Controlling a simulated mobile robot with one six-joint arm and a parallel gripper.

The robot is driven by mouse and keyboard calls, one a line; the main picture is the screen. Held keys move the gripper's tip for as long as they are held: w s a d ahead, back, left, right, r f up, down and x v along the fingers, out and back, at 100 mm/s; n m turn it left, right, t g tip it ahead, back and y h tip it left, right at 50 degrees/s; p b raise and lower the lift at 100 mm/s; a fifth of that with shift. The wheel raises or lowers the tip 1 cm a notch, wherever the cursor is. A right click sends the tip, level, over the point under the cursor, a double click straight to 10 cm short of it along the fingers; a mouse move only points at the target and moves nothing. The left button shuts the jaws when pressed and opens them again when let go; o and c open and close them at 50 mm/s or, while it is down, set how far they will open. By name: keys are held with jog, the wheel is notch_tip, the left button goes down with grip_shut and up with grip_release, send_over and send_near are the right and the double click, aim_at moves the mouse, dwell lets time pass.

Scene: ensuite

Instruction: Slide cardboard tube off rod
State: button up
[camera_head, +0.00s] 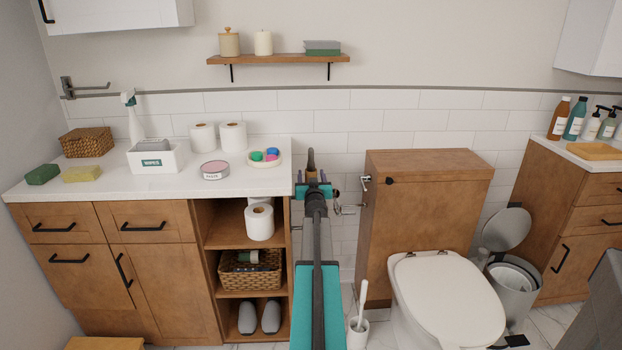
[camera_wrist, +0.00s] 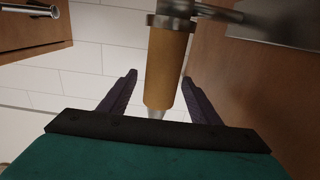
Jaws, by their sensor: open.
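The brown cardboard tube (camera_wrist: 168,70) is on a metal rod (camera_wrist: 168,115), whose bare silver end shows past the tube's near end in the wrist view. A metal collar (camera_wrist: 172,22) sits at the tube's far end. My gripper (camera_wrist: 158,80) is open, with one dark finger on each side of the tube; I cannot tell whether either finger touches it. In the head view, my gripper (camera_head: 313,190) is between the counter and the toilet, and a brown upright piece that looks like the tube (camera_head: 311,162) shows just beyond it.
A metal fitting (camera_wrist: 285,18) is close at the right in the wrist view. The shelf cabinet (camera_head: 292,240) stands left of my arm, the wooden cistern box (camera_head: 425,190) right. A toilet brush (camera_head: 358,325) stands on the floor. Paper rolls (camera_head: 232,136) stand on the counter (camera_head: 130,188).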

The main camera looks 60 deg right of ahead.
jog(key=c, duration=1.1)
notch_tip(320, 180, up, 22)
jog(key=p, duration=2.3)
dwell(0.8)
